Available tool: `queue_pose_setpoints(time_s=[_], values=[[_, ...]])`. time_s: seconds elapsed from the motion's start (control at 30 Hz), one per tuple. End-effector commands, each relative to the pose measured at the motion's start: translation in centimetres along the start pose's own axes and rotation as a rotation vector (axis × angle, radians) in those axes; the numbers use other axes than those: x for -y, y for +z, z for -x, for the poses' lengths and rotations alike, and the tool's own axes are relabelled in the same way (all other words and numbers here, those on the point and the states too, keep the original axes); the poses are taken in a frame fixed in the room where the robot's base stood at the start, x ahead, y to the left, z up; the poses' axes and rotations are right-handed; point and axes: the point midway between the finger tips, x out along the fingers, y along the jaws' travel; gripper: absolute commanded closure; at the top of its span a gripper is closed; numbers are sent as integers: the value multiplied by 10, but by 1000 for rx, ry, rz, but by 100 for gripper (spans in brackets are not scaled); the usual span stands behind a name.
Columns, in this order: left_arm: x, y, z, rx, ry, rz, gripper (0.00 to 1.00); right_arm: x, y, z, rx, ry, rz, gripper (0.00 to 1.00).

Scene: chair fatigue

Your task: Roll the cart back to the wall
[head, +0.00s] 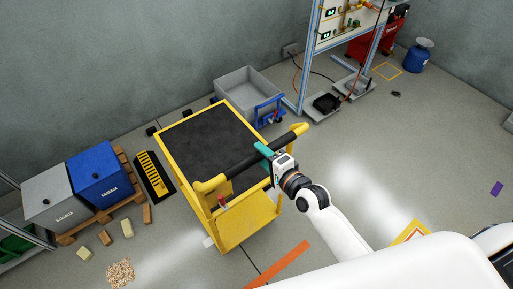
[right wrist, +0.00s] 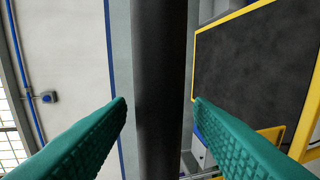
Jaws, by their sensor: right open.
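The yellow cart (head: 232,233) with a dark top stands in the middle of the head view, its far side toward the grey wall (head: 100,60). Its push handle is a black bar (head: 226,175) between yellow bent ends, on the side nearest me. My right gripper (head: 264,151) is at this bar, with its green fingers by the bar's right half. In the right wrist view the black bar (right wrist: 161,60) runs between the two open fingers, with a visible gap on both sides. The cart's dark top (right wrist: 255,60) shows to the right. My left gripper is out of view.
A grey bin (head: 248,90) and a blue trolley (head: 270,112) stand behind the cart's right side. A yellow and black slotted piece (head: 153,174) lies left of it. Blue (head: 100,172) and grey (head: 50,203) boxes sit on a pallet, with loose blocks nearby. Floor at right is mostly clear.

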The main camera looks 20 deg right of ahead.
Motion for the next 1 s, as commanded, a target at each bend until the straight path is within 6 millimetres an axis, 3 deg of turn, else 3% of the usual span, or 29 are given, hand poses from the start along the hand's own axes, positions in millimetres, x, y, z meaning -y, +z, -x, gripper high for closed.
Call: queue_pose_setpoints(time_s=[0.2, 0.57, 0.87, 1.0], values=[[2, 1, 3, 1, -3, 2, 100, -1, 0, -27, 0, 1, 1, 53], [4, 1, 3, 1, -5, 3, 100, 0, 0, -32, 0, 0, 1, 53], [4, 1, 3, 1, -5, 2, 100, 0, 0, -32, 0, -1, 1, 98], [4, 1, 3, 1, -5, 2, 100, 0, 0, -32, 0, -1, 1, 100]])
